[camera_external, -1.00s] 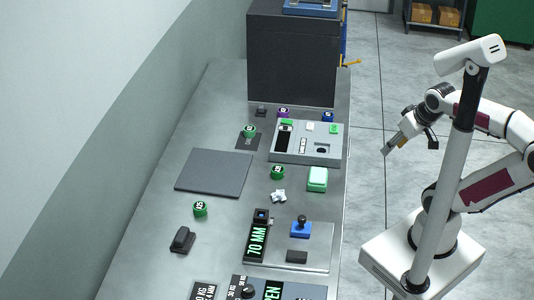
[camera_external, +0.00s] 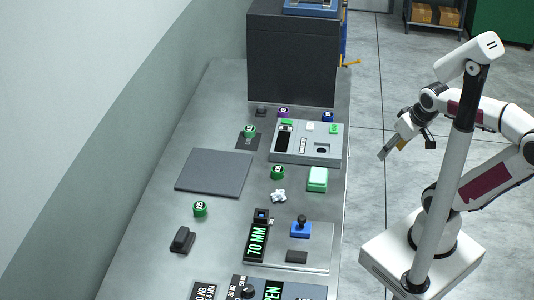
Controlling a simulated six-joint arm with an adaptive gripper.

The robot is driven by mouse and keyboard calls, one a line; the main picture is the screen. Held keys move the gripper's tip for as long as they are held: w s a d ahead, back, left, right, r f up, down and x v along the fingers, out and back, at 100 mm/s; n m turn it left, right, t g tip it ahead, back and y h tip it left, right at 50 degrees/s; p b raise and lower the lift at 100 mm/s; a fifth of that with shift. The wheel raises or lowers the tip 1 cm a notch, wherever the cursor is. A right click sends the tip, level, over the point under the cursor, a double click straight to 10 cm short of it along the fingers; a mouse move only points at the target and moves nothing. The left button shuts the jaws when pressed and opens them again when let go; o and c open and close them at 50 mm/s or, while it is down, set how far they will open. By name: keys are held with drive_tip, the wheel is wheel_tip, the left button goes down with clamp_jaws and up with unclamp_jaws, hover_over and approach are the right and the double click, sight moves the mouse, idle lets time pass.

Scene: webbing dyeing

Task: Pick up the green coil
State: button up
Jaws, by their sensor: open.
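One green coil (camera_external: 200,209) is at the left, near a small black device. Another green coil (camera_external: 277,173) is near the middle, left of a light green block. A third green coil (camera_external: 249,132) sits on a dark square pad further back. The frames do not tell which one is meant. My gripper (camera_external: 383,155) is open and empty, past the bench's right edge and over the floor, apart from all the coils.
The bench (camera_external: 160,215) also carries a dark flat plate (camera_external: 213,172), a grey control panel (camera_external: 306,156), a light green block (camera_external: 317,179), a blue joystick (camera_external: 301,228) and a 70 MM display (camera_external: 257,240). A tall dark cabinet (camera_external: 291,60) stands at the back.

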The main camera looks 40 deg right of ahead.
drive_tip(key=w+f, duration=0.1)
drive_tip(key=n+g+y, duration=0.3)
drive_tip(key=n+g, duration=0.2)
drive_tip(key=n, duration=0.3)
approach(278, 172)
drive_tip(key=s+d+f, duration=0.1)
drive_tip(key=s+d, duration=0.3)
drive_tip(key=s+d+f, duration=0.1)
drive_tip(key=s+d, duration=0.1)
drive_tip(key=shift+f, duration=0.4)
drive_tip(key=w+n, duration=0.1)
drive_tip(key=w+a, duration=0.1)
drive_tip(key=w+a+n, duration=0.1)
drive_tip(key=w, duration=0.1)
drive_tip(key=shift+f+n+y, duration=0.3)
drive_tip(key=shift+f+y, duration=0.1)
drive_tip(key=shift+w+a+r+n+t+y, duration=0.1)
drive_tip(key=shift+w+a+r+n+t, duration=0.1)
drive_tip(key=shift+w+r+n, duration=0.4)
drive_tip(key=shift+w+a+r+n+t+y, duration=0.1)
drive_tip(key=shift+w+a+n+t, duration=0.2)
drive_tip(key=shift+n, duration=0.55)
drive_tip(key=shift+w+a+r+n+t+y, duration=0.1)
drive_tip(key=shift+w+r+n, duration=0.2)
drive_tip(key=shift+w+n, duration=0.35)
drive_tip(key=shift+s, duration=0.15)
drive_tip(key=shift+x, duration=1.35)
